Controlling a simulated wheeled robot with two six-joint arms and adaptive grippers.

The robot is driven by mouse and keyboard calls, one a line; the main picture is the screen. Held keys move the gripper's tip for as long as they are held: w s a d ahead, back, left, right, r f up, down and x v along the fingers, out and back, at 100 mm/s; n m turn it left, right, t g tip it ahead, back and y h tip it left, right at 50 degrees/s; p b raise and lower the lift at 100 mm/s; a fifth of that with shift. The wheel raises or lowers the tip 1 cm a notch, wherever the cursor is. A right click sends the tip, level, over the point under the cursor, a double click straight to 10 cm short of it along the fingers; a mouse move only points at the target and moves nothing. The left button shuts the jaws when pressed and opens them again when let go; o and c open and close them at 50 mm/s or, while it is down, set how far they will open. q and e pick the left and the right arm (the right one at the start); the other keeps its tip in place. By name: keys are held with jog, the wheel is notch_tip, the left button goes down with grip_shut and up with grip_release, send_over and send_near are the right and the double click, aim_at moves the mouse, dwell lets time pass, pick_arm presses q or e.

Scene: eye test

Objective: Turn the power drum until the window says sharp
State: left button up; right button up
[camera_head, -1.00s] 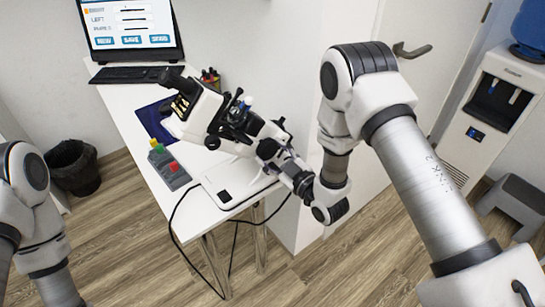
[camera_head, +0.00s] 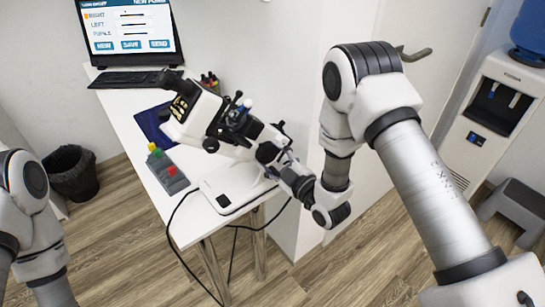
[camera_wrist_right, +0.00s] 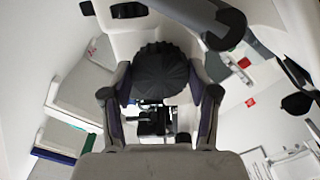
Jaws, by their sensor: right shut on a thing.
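The eye-test instrument (camera_head: 203,112), white and black with a tilted body and an eyepiece at its upper left, stands on the white table. My right gripper (camera_head: 270,156) is at the instrument's lower right end. In the right wrist view the ribbed black power drum (camera_wrist_right: 160,72) sits between the two fingers of my right gripper (camera_wrist_right: 160,88), which are shut on its sides. In the head view the gripper mostly hides the drum. A small amber-marked window (camera_head: 180,106) shows near the eyepiece; its text is too small to read. My left gripper is out of view.
The white table (camera_head: 190,218) also holds a screen (camera_head: 130,28), a keyboard (camera_head: 137,78), a grey box with coloured buttons (camera_head: 168,172) and a pen cup (camera_head: 210,82). Black cables hang off the front edge. A bin, a water dispenser (camera_head: 493,115) and a grey stool (camera_head: 513,208) stand around.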

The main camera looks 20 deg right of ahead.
jog(key=o, duration=1.2)
jog(key=shift+w, duration=0.1)
jog(key=v, duration=1.2)
